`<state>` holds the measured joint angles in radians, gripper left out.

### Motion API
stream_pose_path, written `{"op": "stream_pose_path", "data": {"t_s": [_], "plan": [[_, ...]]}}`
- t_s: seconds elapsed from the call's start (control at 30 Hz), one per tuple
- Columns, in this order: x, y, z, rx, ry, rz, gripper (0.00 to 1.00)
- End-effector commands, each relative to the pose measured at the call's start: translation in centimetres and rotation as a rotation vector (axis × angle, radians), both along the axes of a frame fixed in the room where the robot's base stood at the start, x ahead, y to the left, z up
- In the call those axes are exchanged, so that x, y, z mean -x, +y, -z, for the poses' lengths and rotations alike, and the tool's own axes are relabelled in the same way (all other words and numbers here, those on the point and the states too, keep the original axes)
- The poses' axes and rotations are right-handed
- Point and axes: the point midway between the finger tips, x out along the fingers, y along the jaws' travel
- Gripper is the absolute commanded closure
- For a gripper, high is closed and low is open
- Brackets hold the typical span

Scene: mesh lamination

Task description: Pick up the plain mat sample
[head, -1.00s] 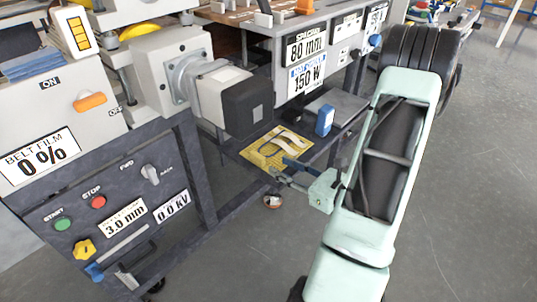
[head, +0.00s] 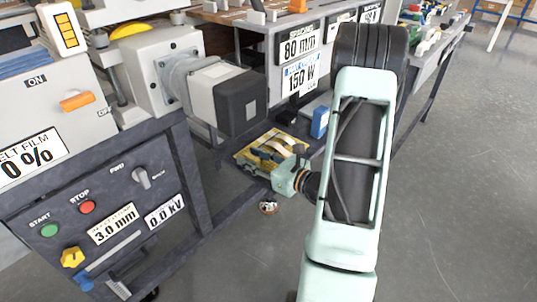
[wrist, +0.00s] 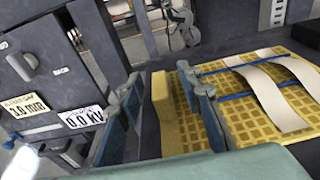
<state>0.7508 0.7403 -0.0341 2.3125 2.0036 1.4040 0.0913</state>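Two pale, curved strips lie across blue bars in a yellow grid-patterned tray (wrist: 238,112). One strip (wrist: 272,98) is nearer and the other (wrist: 296,72) is further right in the wrist view. I cannot tell which, if either, is the plain mat sample. The tray also shows in the head view (head: 247,152), partly hidden by my gripper. My gripper (wrist: 160,82) is open, its blue-grey fingers apart. The tray's thick yellow side wall (wrist: 172,122) shows between the fingers; contact is unclear. In the head view, my gripper (head: 270,162) is over the tray's near side.
The tray is on a low dark shelf under the machine bench. A blue block (head: 320,122) stands behind it. A grey-black motor housing (head: 238,105) overhangs to the left, and a control panel (head: 110,205) stands further left. Open floor lies to the right.

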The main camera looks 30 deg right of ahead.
Motion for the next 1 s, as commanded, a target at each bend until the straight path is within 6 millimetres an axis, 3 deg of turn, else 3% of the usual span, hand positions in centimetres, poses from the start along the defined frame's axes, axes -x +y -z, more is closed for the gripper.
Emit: {"op": "stream_pose_path", "data": {"t_s": [0.07, 0.37, 0.77, 1.0], "plan": [[0.0, 0.0, 0.0, 0.000, 0.000, 0.000, 0.67], [0.0, 0.0, 0.0, 0.000, 0.000, 0.000, 1.00], [0.0, -0.1, -0.1, 0.002, -0.002, 0.000, 1.00], [0.0, -0.1, -1.7, 0.002, -0.004, 0.001, 1.00]]}}
